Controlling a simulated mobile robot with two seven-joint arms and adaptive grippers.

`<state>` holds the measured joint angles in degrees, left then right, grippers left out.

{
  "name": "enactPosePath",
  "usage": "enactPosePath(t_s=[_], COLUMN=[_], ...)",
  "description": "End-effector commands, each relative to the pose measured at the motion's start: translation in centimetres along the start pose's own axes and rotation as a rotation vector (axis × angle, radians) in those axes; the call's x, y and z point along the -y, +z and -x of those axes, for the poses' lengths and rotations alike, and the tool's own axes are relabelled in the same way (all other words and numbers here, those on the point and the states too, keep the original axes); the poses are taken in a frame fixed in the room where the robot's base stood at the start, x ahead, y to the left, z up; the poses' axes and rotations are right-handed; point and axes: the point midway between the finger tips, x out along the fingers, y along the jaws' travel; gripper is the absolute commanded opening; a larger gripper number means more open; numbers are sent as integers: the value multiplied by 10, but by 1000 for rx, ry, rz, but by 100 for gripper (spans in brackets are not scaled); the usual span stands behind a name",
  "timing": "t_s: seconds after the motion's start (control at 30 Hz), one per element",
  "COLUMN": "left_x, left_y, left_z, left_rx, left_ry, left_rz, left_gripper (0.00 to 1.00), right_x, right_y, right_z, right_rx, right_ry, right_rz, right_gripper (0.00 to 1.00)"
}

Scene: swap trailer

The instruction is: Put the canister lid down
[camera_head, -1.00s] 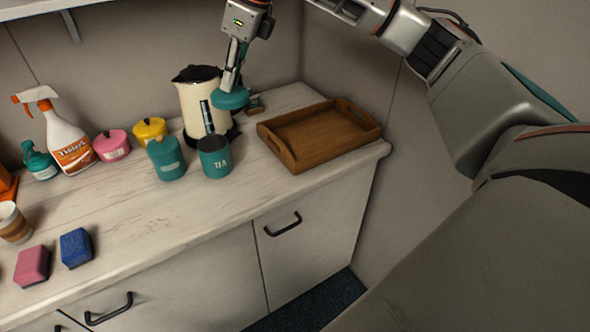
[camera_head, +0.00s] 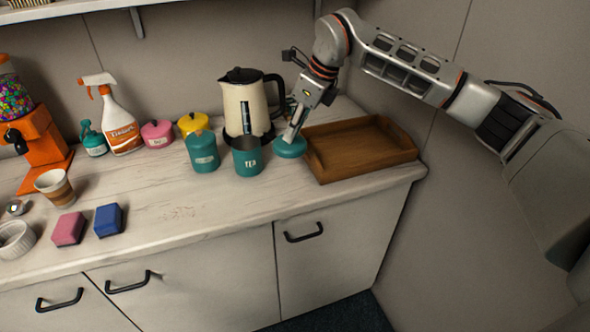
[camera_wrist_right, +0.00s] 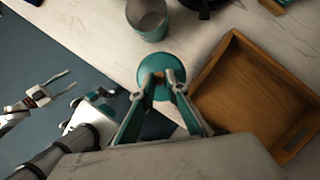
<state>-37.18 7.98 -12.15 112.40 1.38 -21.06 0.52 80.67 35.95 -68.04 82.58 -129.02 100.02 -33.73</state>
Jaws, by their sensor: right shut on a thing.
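The teal canister lid (camera_head: 290,149) is round, with a small knob. My right gripper (camera_head: 292,133) is shut on it and holds it level, low over the counter between the open teal canister (camera_head: 247,162) and the wooden tray. I cannot tell whether the lid touches the counter. In the right wrist view the fingers (camera_wrist_right: 161,80) pinch the knob of the lid (camera_wrist_right: 147,63), and the open canister (camera_wrist_right: 148,30) stands just beyond. My left gripper (camera_wrist_right: 62,82) shows at the left of the wrist view, fingers apart and empty, away from the lid.
The wooden tray (camera_head: 350,165) is close on the lid's right. A kettle (camera_head: 247,105) stands behind; a lidded teal canister (camera_head: 203,155) is left of the open one. Sponges (camera_head: 108,220) and a cup lie left.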

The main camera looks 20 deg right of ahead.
Motion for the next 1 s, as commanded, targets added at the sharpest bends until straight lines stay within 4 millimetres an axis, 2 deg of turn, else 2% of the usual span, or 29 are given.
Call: enactPosePath(t_s=[0.1,0.3,0.57,0.8,1.0], left_x=[0,1,1,1,1], left_y=[-2,-3,-4,-6,-6], left_z=[1,2,2,3,3], left_rx=[0,-1,-1,-2,-2], left_ry=[0,0,0,0,0], left_rz=[0,0,-1,-1,-1], left_gripper=[40,40,40,40,40], right_x=[0,0,1,1,2], right_y=[-12,-26,-32,-45,-46], right_z=[-28,-63,-79,-110,-114], right_rx=[-2,0,1,-1,1], right_ry=[4,2,1,2,-1], right_rz=[-1,0,0,-1,0], right_gripper=[0,0,0,0,0])
